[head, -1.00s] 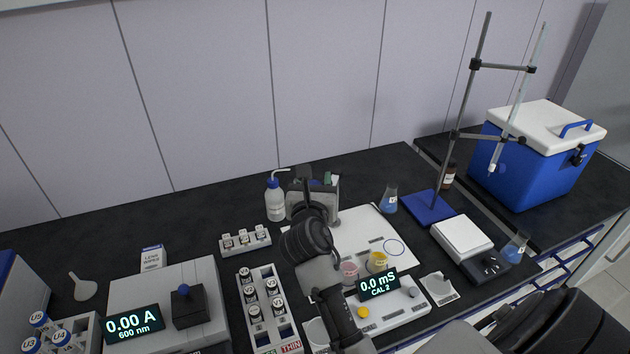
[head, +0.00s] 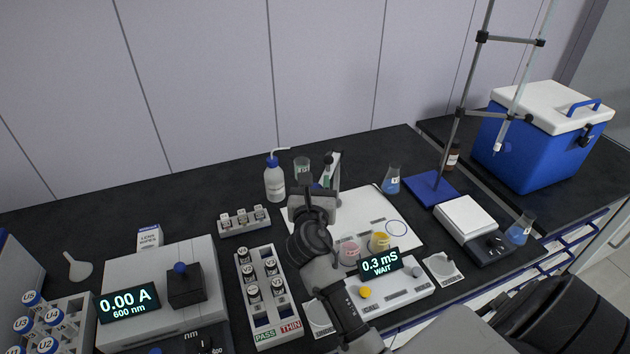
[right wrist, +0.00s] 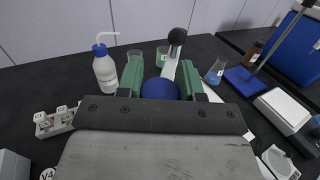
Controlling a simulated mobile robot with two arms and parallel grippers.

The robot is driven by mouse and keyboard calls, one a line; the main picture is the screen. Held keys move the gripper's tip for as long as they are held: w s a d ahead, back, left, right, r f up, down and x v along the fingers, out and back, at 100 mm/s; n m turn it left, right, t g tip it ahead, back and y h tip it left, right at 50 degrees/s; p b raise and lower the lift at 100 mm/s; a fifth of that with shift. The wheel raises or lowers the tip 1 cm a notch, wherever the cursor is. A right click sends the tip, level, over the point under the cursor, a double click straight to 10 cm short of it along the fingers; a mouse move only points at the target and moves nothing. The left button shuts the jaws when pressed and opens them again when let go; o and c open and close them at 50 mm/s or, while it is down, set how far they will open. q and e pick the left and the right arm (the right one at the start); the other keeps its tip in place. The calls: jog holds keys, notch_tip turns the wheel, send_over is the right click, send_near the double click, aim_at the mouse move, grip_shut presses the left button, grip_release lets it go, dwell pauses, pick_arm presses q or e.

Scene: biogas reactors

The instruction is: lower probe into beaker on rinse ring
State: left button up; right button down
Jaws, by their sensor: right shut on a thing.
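My right gripper (head: 318,190) reaches over the back left part of the white mat (head: 376,210). In the right wrist view its green fingers (right wrist: 161,78) are shut on a round blue-topped thing (right wrist: 160,89), which looks like the probe's head. The probe's lower end is hidden under the gripper, so I cannot tell whether it is inside a beaker. A pink beaker (head: 348,251) and a yellow beaker (head: 380,242) stand on the mat to the right of my wrist. My left gripper is not in view.
The meter display (head: 380,264) reads 0.3 mS WAIT. A wash bottle (head: 275,180) and a clear beaker (head: 302,168) stand behind the gripper. A white post with a black knob (right wrist: 177,38) rises close beyond the fingers. A vial rack (head: 265,295) stands left.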

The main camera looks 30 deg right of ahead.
jog(key=shift+f, duration=0.35)
jog(key=c, duration=1)
grip_release()
jog(key=shift+o, duration=1.4)
jog(key=shift+r, duration=0.1)
jog(key=shift+s, duration=0.1)
jog(key=b+v, duration=0.2)
jog(key=v, duration=0.8)
jog(key=shift+s+a, duration=0.2)
